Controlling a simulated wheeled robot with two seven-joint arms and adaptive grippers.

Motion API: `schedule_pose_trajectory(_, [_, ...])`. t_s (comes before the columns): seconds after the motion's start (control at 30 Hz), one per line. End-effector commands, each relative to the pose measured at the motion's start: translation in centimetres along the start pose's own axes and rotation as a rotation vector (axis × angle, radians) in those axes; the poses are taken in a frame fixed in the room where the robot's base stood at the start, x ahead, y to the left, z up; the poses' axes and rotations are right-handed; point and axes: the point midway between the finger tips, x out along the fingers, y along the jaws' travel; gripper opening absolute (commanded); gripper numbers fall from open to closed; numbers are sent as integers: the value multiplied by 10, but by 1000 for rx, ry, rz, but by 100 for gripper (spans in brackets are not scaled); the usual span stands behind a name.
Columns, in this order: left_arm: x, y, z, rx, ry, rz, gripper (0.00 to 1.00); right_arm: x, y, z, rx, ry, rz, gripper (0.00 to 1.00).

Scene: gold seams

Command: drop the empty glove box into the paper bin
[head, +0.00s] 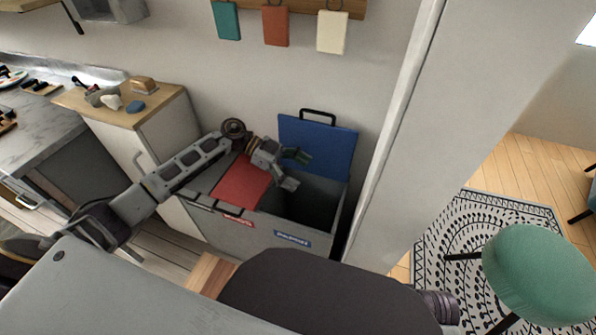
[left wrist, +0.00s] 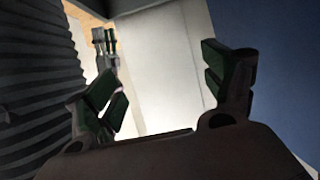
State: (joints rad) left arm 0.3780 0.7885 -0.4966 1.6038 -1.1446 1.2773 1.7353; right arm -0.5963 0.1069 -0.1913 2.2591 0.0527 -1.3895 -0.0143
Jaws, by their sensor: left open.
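The bin (head: 232,234) is a grey two-part box. Its red lid (head: 243,184) on the left is down. Its blue lid (head: 318,145) on the right stands up, and the compartment below it (head: 305,203) is open and dark inside. The labels are too small to read surely. My left gripper (head: 298,170) is open and empty above the open compartment, in front of the blue lid. It also shows open in the left wrist view (left wrist: 165,95). I see no glove box; the compartment floor is hidden. What looks like my right gripper (left wrist: 105,42) shows small in the left wrist view.
A cabinet (head: 158,160) with small items on its wooden top stands left of the bin. A white wall edge (head: 430,130) rises close on the right. A green stool (head: 540,275) stands on a patterned rug at the far right.

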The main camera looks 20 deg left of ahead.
Motion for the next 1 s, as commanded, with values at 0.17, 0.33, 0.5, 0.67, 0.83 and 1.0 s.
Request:
schedule_pose_trajectory(0.17, [0, 0, 0, 0, 0, 0, 83, 0, 0, 0, 0, 0, 0, 40])
schedule_pose_trajectory(0.33, [-7, 0, 0, 0, -1, -1, 83, 0, 0, 0, 0, 0, 0, 40])
schedule_pose_trajectory(0.5, [-22, 0, 1, 0, -2, -1, 83, 0, 0, 0, 0, 0, 0, 40])
schedule_pose_trajectory(0.67, [-44, -1, 1, -1, -3, -3, 83, 0, 0, 0, 0, 0, 0, 40])
schedule_pose_trajectory(0.83, [-69, -1, 1, -1, -3, -2, 83, 0, 0, 0, 0, 0, 0, 40])
schedule_pose_trajectory(1.0, [-93, 0, 1, -1, -2, -2, 83, 0, 0, 0, 0, 0, 0, 40])
